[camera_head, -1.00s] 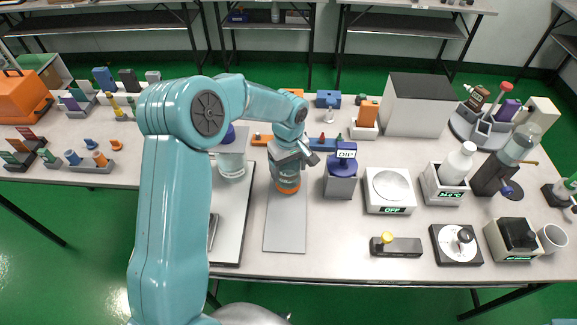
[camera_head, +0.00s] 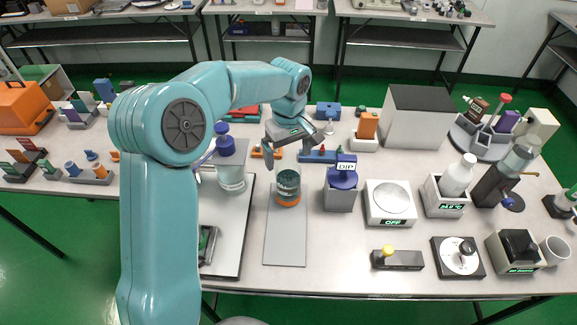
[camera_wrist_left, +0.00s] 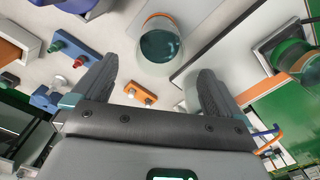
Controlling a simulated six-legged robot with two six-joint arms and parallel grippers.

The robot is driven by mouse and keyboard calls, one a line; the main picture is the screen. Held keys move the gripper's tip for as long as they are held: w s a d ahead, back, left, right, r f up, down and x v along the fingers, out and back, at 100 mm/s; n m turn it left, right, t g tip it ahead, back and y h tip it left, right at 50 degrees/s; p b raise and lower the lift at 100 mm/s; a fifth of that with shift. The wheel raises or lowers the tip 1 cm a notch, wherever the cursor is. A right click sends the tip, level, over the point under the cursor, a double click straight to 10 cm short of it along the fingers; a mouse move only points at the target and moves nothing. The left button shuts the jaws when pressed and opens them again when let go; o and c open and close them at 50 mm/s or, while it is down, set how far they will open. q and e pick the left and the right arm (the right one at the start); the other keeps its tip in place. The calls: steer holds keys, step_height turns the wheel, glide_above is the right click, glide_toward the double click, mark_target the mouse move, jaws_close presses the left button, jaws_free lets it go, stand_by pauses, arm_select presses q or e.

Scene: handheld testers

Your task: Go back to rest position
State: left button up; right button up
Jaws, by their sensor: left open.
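My left gripper (camera_head: 296,148) is open and empty in the head view, above and behind a glass beaker of dark teal liquid (camera_head: 288,183). The beaker stands upright with an orange base on a grey plate (camera_head: 285,243). In the left wrist view the two dark fingers (camera_wrist_left: 152,88) are spread wide, with the beaker (camera_wrist_left: 161,46) apart from them beyond their tips. My teal left arm comes in from the left and covers part of the table. My right gripper is not in view.
A jar with a blue top (camera_head: 231,165) stands left of the beaker on a dark-edged tray (camera_head: 232,245). A grey holder marked DIP (camera_head: 340,196) stands close on the right. A white scale (camera_head: 390,203) and several instruments fill the right side. Small holders (camera_head: 89,175) stand at left.

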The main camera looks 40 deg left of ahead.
arm_select(q)
steer(key=shift+r, duration=0.8)
